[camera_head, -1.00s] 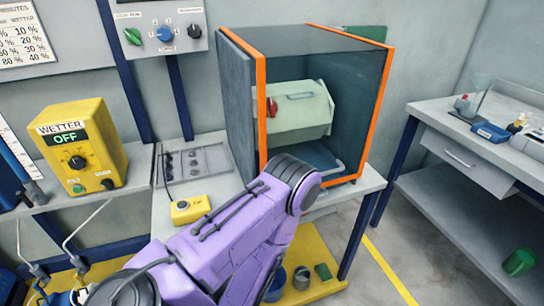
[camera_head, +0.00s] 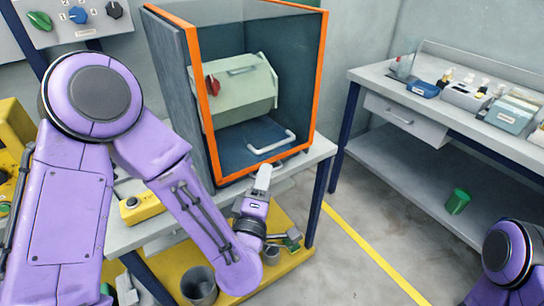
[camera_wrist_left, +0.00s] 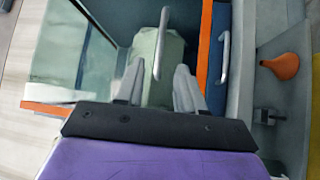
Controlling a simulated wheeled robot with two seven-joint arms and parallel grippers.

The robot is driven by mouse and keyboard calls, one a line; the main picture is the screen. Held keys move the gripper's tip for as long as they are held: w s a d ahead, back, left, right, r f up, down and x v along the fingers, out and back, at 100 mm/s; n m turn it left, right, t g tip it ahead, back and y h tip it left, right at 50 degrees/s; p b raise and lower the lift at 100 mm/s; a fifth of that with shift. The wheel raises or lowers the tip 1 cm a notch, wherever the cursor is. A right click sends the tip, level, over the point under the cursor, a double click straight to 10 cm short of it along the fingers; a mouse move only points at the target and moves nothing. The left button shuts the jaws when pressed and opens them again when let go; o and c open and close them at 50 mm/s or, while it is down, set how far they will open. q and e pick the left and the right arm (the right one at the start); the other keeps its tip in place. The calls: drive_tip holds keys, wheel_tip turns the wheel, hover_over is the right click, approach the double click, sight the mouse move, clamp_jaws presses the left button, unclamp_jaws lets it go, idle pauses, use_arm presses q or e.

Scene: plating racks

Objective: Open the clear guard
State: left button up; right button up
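The clear guard (camera_head: 297,70) is a see-through panel in the orange-framed front of the dark box, and it looks shut. Its white handle (camera_head: 272,142) is near the bottom edge. My left gripper (camera_head: 263,171) is just below and in front of the handle, pointing up at it. In the left wrist view its two grey fingers (camera_wrist_left: 158,72) are apart, with the handle (camera_wrist_left: 160,40) ahead, in line with the gap. I see no contact. Only a purple part of my right arm shows at lower right; its gripper is out of view.
Inside the box is a pale green drum (camera_head: 240,92) with a red knob (camera_head: 213,86). A yellow box (camera_head: 142,207) sits on the bench at left. A bucket (camera_head: 199,287) stands on the yellow shelf below. Another bench (camera_head: 450,110) stands at right, with open floor between.

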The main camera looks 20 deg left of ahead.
sight(272, 151)
use_arm(q)
drive_tip(key=w+b, duration=0.1)
drive_tip(key=w, duration=0.2)
drive_tip(key=w+b, duration=0.1)
drive_tip(key=w, duration=0.2)
drive_tip(key=w+a+r, duration=0.1)
drive_tip(key=w, duration=0.2)
drive_tip(key=shift+w+r+b, duration=0.1)
drive_tip(key=shift+w+b, duration=0.15)
drive_tip(key=shift+b, duration=0.15)
clamp_jaws()
use_arm(e)
wheel_tip(272, 151, down, 4)
drive_tip(key=shift+f, duration=0.25)
